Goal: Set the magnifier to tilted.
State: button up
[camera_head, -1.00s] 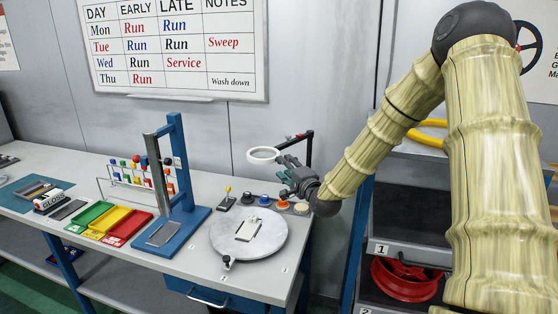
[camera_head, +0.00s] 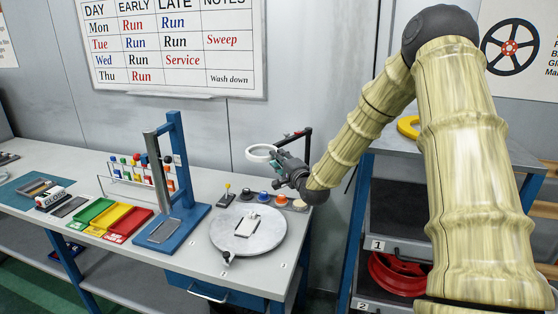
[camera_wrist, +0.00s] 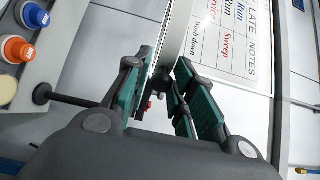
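The magnifier (camera_head: 261,153) is a white ring lens on a dark jointed arm with a red part, fixed to a black post at the table's back right corner. The ring looks nearly level in the head view. My gripper (camera_head: 278,162) is at the ring's right side. In the wrist view, the pale rim (camera_wrist: 174,38) reaches between the tips of my two green-padded fingers (camera_wrist: 162,78). The fingers stand apart, with space visible between them. Whether a pad touches the rim is hard to tell.
Below the ring are a round grey turntable (camera_head: 265,236) with a white block and a row of coloured knobs (camera_head: 281,200). A blue stand (camera_head: 178,160) and coloured trays (camera_head: 127,226) are to the left. A shelf with a red wheel (camera_head: 397,274) is at the right.

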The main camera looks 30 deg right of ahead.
grip_shut()
jog(key=shift+f+b, duration=0.15)
jog(key=shift+b, duration=0.2)
jog(key=f+t+b, duration=0.1)
jog(key=b, duration=0.2)
jog(key=shift+f+m, duration=0.1)
jog(key=shift+m, duration=0.2)
jog(key=f+m+t+h+b, duration=0.1)
jog(key=t+b, duration=0.1)
jog(key=b, duration=0.5)
jog(key=w+f+m+t+h+b, duration=0.1)
jog(key=f+m+t+b, duration=0.1)
jog(key=b, duration=0.6)
jog(key=w+f+m+t+h+b, duration=0.1)
jog(key=t+h+b, duration=0.1)
jog(key=b, duration=0.5)
jog(key=shift+a+f+m+b, duration=0.2)
jog(key=shift+a+m+b, duration=0.1)
jog(key=shift+b, duration=0.1)
jog(key=shift+w+a+r+m+h+b, duration=0.1)
jog(key=shift+m+h+b, duration=0.25)
jog(key=shift+b, duration=0.65)
